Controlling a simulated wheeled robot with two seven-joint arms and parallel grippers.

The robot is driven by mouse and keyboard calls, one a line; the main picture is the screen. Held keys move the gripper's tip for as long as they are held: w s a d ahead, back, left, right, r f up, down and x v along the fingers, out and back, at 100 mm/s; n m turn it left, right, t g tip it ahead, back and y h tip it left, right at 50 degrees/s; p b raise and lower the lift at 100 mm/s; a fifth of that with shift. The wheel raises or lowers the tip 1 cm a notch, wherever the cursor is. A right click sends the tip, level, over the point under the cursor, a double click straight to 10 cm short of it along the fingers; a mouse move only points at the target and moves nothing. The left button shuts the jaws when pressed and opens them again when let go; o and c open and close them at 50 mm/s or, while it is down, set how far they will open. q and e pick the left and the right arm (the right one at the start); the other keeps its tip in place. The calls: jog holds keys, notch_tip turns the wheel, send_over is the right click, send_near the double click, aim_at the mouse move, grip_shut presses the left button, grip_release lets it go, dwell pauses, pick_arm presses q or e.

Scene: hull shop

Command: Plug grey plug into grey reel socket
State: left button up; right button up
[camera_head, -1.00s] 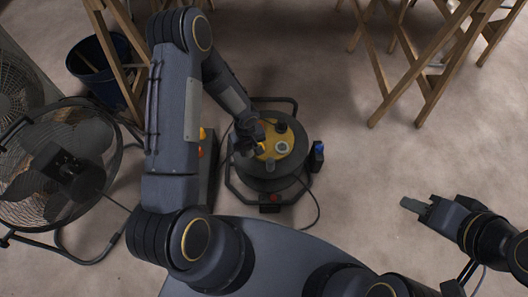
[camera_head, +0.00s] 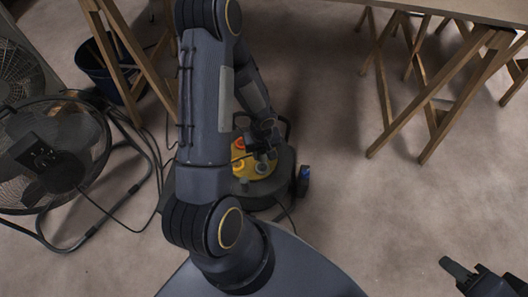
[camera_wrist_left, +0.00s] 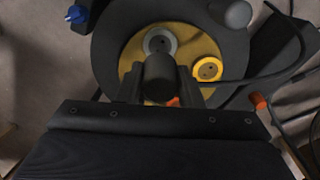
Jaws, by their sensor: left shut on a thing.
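The cable reel (camera_head: 283,178) stands on the floor, with a yellow face (camera_head: 243,185) turned up. In the left wrist view the grey reel socket (camera_wrist_left: 160,38) is a light grey ring on that yellow face. My left gripper (camera_head: 263,132) is over the reel. In the wrist view its fingers (camera_wrist_left: 160,88) are shut on a dark grey plug (camera_wrist_left: 158,72), seen from behind just below the grey socket. The plug's front end is hidden, and I cannot tell whether it touches the reel. My right gripper (camera_head: 459,270) is empty at the lower right; its finger gap is unclear.
A yellow socket (camera_wrist_left: 207,68) is right of the plug; an orange part is mostly hidden below. A blue plug (camera_head: 304,172) is beside the reel. A fan (camera_head: 50,150), bucket (camera_head: 105,68) and wooden trestles (camera_head: 440,110) surround it.

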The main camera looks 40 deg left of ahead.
aim_at(262, 167)
pick_arm(q)
jog(key=shift+f, duration=0.1)
jog(key=shift+f+b, duration=2.15)
jog(key=shift+f, duration=0.65)
jog(key=shift+b, duration=0.65)
jog(key=shift+f+b, duration=0.6)
jog(key=shift+b, duration=0.05)
dwell(0.4)
jog(key=o, duration=1)
notch_tip(262, 167, up, 7)
jog(key=p, duration=0.3)
jog(key=shift+r+p, duration=0.1)
jog(key=shift+p, duration=0.3)
jog(key=shift+r, duration=0.35)
jog(key=shift+r, duration=0.1)
